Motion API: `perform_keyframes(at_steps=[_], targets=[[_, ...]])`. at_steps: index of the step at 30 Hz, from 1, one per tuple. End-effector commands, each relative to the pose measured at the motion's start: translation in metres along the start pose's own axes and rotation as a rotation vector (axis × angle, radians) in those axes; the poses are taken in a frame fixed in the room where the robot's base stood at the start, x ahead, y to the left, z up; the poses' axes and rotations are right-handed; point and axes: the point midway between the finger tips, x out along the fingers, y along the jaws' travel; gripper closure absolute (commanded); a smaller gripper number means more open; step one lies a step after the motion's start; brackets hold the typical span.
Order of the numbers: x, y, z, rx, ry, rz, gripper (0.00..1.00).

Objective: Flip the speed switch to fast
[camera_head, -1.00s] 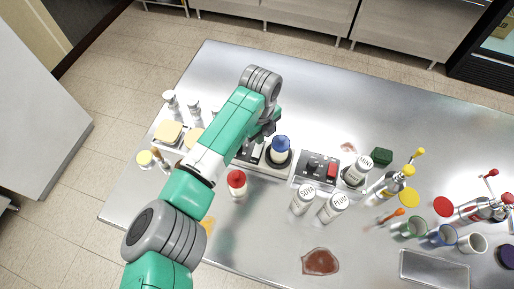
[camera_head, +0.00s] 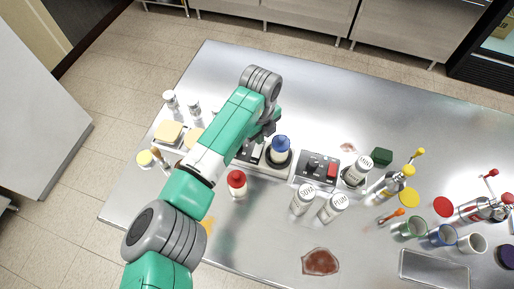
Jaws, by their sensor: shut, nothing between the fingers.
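My gripper (camera_head: 266,131) is a small dark shape at the end of my green and grey arm. It is shut and empty, above the back edge of a grey panel unit. That unit has a black-and-white control (camera_head: 256,152), partly behind my arm and gripper. A blue-capped bottle (camera_head: 280,148) stands in a dark round seat at the unit's right end. Further right, a separate grey box (camera_head: 301,179) carries a dark knob (camera_head: 313,163) and a red switch (camera_head: 332,170). No label marking speed or fast is readable. I cannot tell whether my gripper touches the unit.
A red-capped bottle (camera_head: 237,184) stands in front of the unit. White shakers (camera_head: 303,199) stand before the grey box, with another (camera_head: 358,169) at its right. Pump bottles (camera_head: 171,101) and sponges (camera_head: 168,133) are at the left. The steel counter behind is clear.

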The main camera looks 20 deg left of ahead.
Motion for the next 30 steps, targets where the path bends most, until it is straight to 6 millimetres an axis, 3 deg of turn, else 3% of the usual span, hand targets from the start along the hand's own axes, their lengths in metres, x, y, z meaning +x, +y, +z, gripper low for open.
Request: perform_keyframes(at_steps=[30], targets=[[0.011,0.000,0.000,0.000,0.000,0.000,1.00]])
